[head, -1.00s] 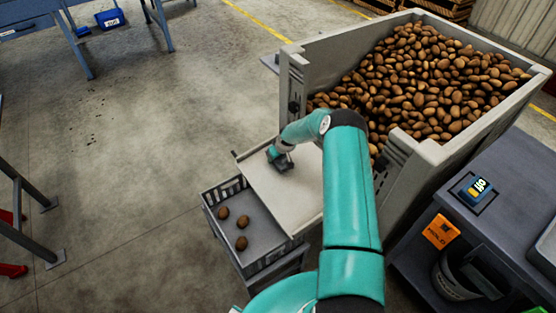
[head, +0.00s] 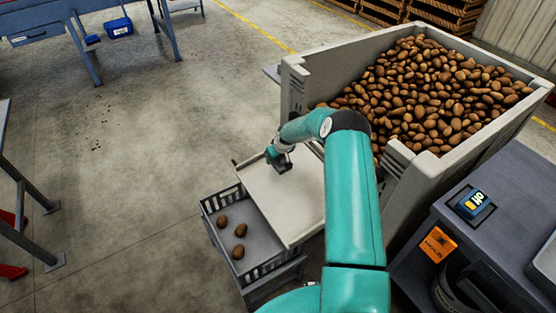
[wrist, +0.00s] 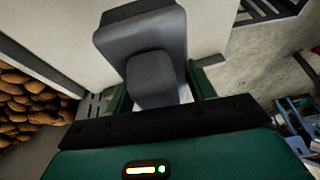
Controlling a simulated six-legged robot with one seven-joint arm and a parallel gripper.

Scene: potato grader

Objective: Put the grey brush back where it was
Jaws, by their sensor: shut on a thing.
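The grey brush (wrist: 150,72) is between the two green fingers of my gripper (wrist: 155,95) in the wrist view, and the gripper is shut on it. The brush has a wide grey block and a rounded, narrower grey part nearer the camera. In the head view my gripper (head: 279,160) is over the upper part of the pale sloping board (head: 280,205), in front of the big bin. The brush shows there only as a small dark shape, and I cannot tell whether it touches the board.
A big grey bin (head: 293,95) full of potatoes stands behind the board. A slotted grey crate (head: 268,268) with three potatoes sits at the board's lower left. At right is a dark cabinet (head: 500,215) with a blue device (head: 474,204) and an orange label (head: 437,244). Floor at left is open.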

